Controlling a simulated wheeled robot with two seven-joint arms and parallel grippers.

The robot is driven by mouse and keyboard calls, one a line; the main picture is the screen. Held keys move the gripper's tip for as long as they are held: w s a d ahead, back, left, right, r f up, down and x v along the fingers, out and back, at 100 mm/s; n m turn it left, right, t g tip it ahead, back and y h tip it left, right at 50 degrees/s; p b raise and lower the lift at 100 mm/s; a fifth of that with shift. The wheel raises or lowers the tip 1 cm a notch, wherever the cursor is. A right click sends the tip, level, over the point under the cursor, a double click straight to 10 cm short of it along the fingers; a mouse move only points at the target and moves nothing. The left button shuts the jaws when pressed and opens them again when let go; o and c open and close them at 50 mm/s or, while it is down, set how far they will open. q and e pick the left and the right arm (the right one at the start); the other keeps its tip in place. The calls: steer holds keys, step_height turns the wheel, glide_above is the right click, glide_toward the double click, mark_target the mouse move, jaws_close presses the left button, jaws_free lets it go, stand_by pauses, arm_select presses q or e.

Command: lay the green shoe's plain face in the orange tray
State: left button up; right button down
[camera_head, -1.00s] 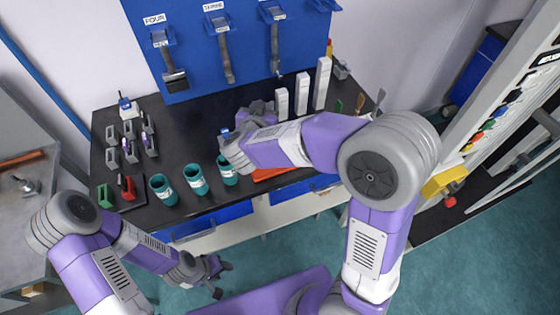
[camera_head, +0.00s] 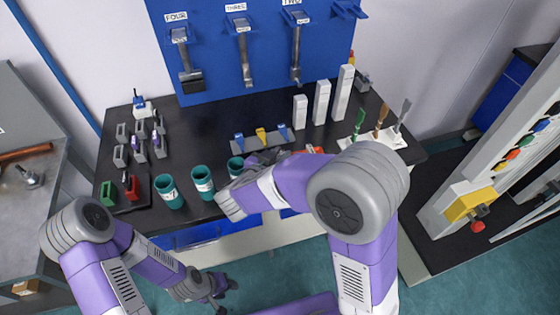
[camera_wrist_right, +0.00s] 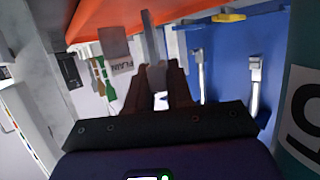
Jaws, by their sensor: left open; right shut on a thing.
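My right gripper (camera_wrist_right: 158,78) is shut on a narrow grey piece (camera_wrist_right: 149,42) in the right wrist view. A grey block marked PLAIN (camera_wrist_right: 116,45) shows beside it; I cannot tell whether they are one part. The orange tray (camera_wrist_right: 78,20) fills the top of that view, close to the held piece; whether they touch is unclear. In the head view only a bit of the tray (camera_head: 318,150) shows behind my right forearm. A small green holder-like piece (camera_head: 108,193) stands at the bench's left; I cannot tell if it is the shoe. My left gripper (camera_head: 222,293) is open and empty, below the bench front.
Teal cups (camera_head: 203,181) stand along the front edge. A rack of blue and yellow clips (camera_head: 261,136) lies mid-bench. White blocks (camera_head: 321,102) and a white rack of tools (camera_head: 383,133) are behind and right. A blue board (camera_head: 255,60) stands at the back.

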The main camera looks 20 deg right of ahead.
steer(key=shift+f, duration=0.2)
steer(key=shift+f, duration=0.1)
steer(key=shift+f, duration=0.1)
steer(key=c, duration=1)
jaws_free()
